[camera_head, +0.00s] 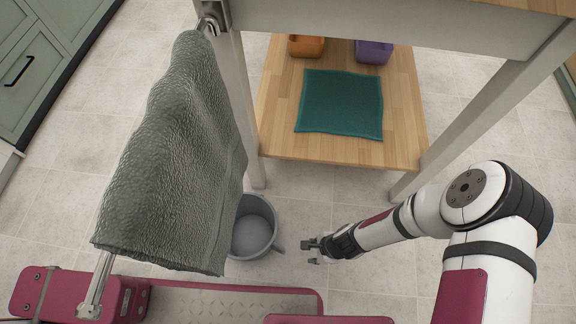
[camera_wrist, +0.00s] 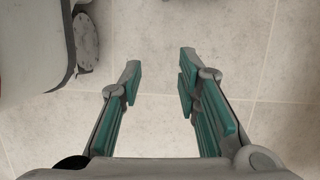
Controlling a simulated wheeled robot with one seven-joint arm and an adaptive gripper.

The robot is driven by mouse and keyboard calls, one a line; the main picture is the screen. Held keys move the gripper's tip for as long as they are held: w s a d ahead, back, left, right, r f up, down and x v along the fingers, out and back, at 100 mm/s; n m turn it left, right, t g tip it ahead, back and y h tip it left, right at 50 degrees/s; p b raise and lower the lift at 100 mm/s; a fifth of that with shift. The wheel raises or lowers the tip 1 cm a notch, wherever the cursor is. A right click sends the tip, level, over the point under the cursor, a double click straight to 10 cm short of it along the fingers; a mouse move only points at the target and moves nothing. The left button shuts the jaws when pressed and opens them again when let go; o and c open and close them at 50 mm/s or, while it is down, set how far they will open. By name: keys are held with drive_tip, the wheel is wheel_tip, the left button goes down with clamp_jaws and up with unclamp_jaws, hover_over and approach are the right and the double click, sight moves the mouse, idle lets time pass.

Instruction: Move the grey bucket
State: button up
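The grey bucket (camera_head: 254,228) stands on the tiled floor in the head view, left of my gripper. Its left part is hidden behind the hanging grey towel. A small handle shows on its right side. My gripper (camera_head: 312,251) is just right of the bucket, with a small gap between them. In the wrist view my gripper (camera_wrist: 158,80) has its two teal-padded fingers apart, with only floor tiles between them. The bucket cannot be made out for certain in the wrist view.
A grey towel (camera_head: 178,165) hangs on a metal rail at the left. A wooden shelf (camera_head: 275,110) behind the bucket holds a teal cloth (camera_head: 340,104), an orange bin (camera_head: 306,46) and a purple bin (camera_head: 373,51). Table legs (camera_head: 440,152) flank it. Green cabinets (camera_head: 38,65) stand far left.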

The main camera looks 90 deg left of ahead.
drive_tip(key=s+a+r+n+t+b, duration=0.1)
drive_tip(key=s+a+r+n, duration=0.3)
drive_tip(key=n, duration=0.7)
drive_tip(key=s+a+r+n+t+b, duration=0.1)
drive_tip(key=s+a+r+n, duration=0.4)
drive_tip(key=s+n, duration=0.3)
drive_tip(key=a+n, duration=0.1)
drive_tip(key=n, duration=0.1)
drive_tip(key=shift+a+n, duration=0.15)
drive_tip(key=shift+n, duration=0.25)
drive_tip(key=shift+h, duration=0.3)
drive_tip(key=f+b, duration=0.2)
drive_tip(key=f, duration=0.2)
drive_tip(key=f+b, duration=0.2)
drive_tip(key=f, duration=0.3)
drive_tip(key=s+f+b, duration=0.1)
drive_tip(key=f+b, duration=0.1)
drive_tip(key=f, duration=0.2)
drive_tip(key=shift+d+f, duration=0.25)
drive_tip(key=shift+f, duration=0.15)
drive_tip(key=shift+c, duration=0.3)
